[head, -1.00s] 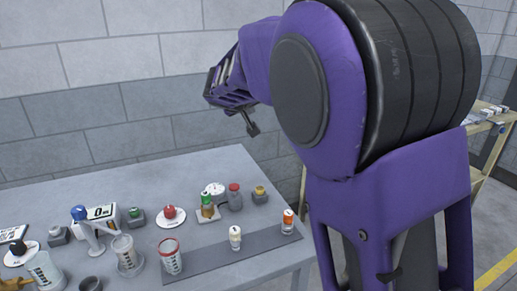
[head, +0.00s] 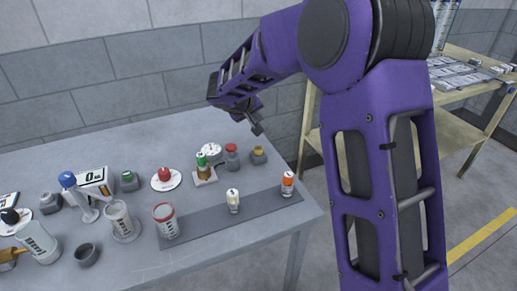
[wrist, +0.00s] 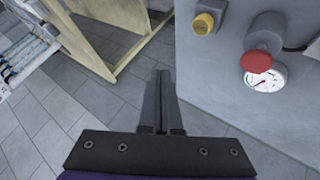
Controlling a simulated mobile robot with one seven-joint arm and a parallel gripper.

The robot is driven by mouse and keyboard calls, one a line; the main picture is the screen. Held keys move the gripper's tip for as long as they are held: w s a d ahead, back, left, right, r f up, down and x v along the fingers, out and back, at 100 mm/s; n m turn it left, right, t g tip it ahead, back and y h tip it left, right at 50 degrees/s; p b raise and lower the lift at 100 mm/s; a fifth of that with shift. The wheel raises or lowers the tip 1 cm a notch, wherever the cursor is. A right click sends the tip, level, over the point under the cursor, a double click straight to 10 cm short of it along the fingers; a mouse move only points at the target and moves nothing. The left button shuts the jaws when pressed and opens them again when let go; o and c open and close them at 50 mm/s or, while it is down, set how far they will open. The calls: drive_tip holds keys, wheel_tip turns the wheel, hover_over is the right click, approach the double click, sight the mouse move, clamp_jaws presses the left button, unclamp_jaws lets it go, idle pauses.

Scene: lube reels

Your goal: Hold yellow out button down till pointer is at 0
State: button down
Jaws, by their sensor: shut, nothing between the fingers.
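The yellow button (head: 258,151) sits on a small grey box near the back right of the table. In the wrist view the yellow button (wrist: 203,24) is at the top, ahead and to the right of my fingers. The round white gauge with its pointer (wrist: 266,78) is partly covered by a red-topped grey cylinder (wrist: 257,62). The gauge also shows in the head view (head: 210,151), too small to read. My gripper (head: 258,130) is shut and empty, above the table's back right part. In the wrist view my shut fingers (wrist: 161,75) point past the table edge, over the floor.
Several cups and buttons fill the left side. A wooden shelf (head: 440,120) stands to the right, with floor between it and the table.

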sight(257, 150)
wheel_tip(257, 150, down, 8)
drive_tip(key=b, duration=0.4)
drive_tip(key=shift+f, duration=0.1)
drive_tip(key=shift+f, duration=0.1)
idle(1.9)
drive_tip(key=shift+f, duration=0.3)
drive_tip(key=shift+f, duration=0.55)
idle(1.3)
idle(1.6)
drive_tip(key=shift+r, duration=0.95)
drive_tip(key=shift+r, duration=0.1)
drive_tip(key=shift+r+p, duration=1.2)
drive_tip(key=shift+r, duration=1.25)
